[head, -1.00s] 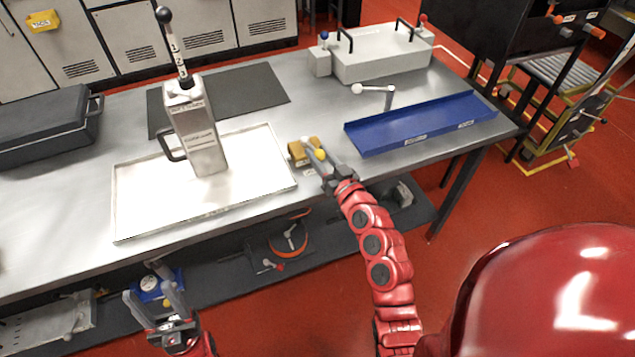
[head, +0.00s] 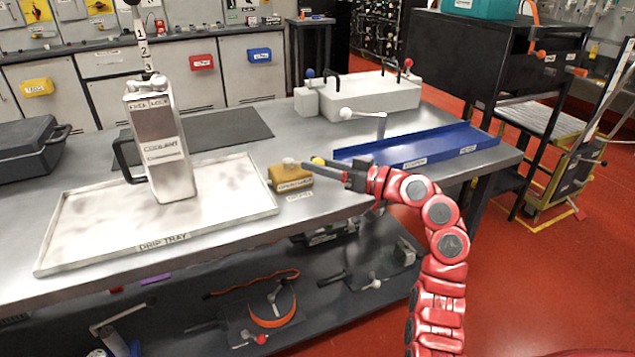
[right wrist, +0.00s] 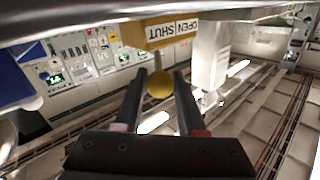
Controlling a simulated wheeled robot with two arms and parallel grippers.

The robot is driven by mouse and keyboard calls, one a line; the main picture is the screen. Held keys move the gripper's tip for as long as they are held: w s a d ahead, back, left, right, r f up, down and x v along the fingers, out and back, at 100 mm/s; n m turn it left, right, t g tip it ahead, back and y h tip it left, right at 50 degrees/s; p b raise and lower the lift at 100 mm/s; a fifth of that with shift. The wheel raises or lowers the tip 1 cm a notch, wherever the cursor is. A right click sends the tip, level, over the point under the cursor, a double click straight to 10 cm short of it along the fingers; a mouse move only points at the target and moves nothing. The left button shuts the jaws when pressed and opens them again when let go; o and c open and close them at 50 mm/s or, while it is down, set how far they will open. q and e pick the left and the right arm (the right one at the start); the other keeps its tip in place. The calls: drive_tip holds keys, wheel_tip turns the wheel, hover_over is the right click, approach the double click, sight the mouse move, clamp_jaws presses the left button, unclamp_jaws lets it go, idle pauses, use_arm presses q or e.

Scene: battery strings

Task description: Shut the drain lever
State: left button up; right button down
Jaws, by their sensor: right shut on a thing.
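The drain lever is a yellow knob (head: 318,160) on a stem at the yellow block (head: 290,179), near the bench's front edge. In the right wrist view the block (right wrist: 160,33) bears an OPEN and SHUT label, and the knob (right wrist: 159,84) shows between the finger ends. My right gripper (head: 322,170) reaches in from the right and is shut on the lever. The white coolant can (head: 158,145) stands upright on the drip tray (head: 235,205), left of the block. My left gripper cannot be made out.
A blue trough (head: 415,145) lies right of the block. A grey box (head: 370,97) with handles and a white-knobbed lever (head: 347,113) stand behind. A dark mat (head: 235,129) lies behind the can. A lower shelf (head: 300,318) holds loose gear.

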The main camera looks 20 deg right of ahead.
drive_tip(key=shift+w+d+r, duration=0.1)
drive_tip(key=shift+r, duration=0.05)
drive_tip(key=shift+r, duration=0.15)
drive_tip(key=c, duration=0.8)
unclamp_jaws()
drive_tip(key=shift+w, duration=0.1)
drive_tip(key=o, duration=0.3)
drive_tip(key=shift+w+d+f, duration=0.1)
drive_tip(key=shift+w+f, duration=0.05)
drive_tip(key=shift+f, duration=0.05)
drive_tip(key=p+v, duration=0.1)
drive_tip(key=v, duration=1.6)
drive_tip(key=shift+d+p, duration=0.25)
drive_tip(key=shift+p, duration=0.05)
